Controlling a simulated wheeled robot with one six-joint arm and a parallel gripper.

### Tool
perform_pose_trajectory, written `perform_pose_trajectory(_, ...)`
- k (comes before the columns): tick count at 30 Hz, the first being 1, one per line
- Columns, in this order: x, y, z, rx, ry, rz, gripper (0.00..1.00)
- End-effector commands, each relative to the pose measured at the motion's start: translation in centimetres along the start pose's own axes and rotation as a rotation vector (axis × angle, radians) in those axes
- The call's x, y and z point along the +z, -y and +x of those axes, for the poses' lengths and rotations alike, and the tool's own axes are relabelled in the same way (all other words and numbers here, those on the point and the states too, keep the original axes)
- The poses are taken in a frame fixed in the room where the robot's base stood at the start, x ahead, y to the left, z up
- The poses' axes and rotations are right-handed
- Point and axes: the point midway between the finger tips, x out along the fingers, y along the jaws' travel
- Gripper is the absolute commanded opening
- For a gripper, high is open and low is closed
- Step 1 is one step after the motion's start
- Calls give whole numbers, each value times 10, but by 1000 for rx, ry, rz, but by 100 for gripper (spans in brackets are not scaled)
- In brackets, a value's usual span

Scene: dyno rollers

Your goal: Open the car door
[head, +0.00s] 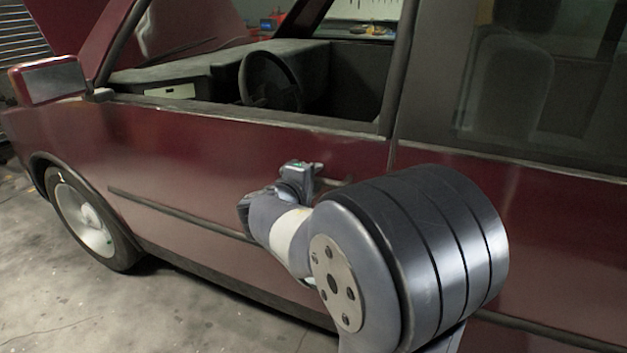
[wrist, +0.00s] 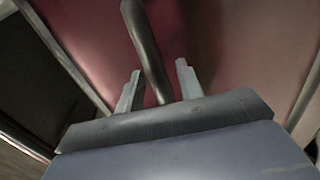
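The dark red car door (head: 180,155) fills the middle of the head view and looks shut, its edge flush with the panel behind it. Its window opening shows the interior. The door handle, a dark bar (wrist: 138,25), runs between the two fingers of my gripper (wrist: 158,67) in the wrist view. The fingers are apart, one on each side of the bar, with gaps visible. In the head view my gripper (head: 302,172) is at the door just below the window sill, and my arm hides most of the handle.
The side mirror (head: 52,80) sticks out at the left. The front wheel (head: 85,220) stands below it. The rear door (head: 540,210) lies to the right behind my arm. Bare concrete floor (head: 60,310) is clear at lower left.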

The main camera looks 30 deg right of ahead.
Motion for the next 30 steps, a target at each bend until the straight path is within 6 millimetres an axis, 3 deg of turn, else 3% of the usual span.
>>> perform_pose_trajectory(5, 0, 0, 0, 0, 0, 0, 35)
perform_pose_trajectory(18, 0, 0, 0, -1, 0, 0, 0)
perform_pose_trajectory(30, 0, 0, -1, -1, 1, 0, 0)
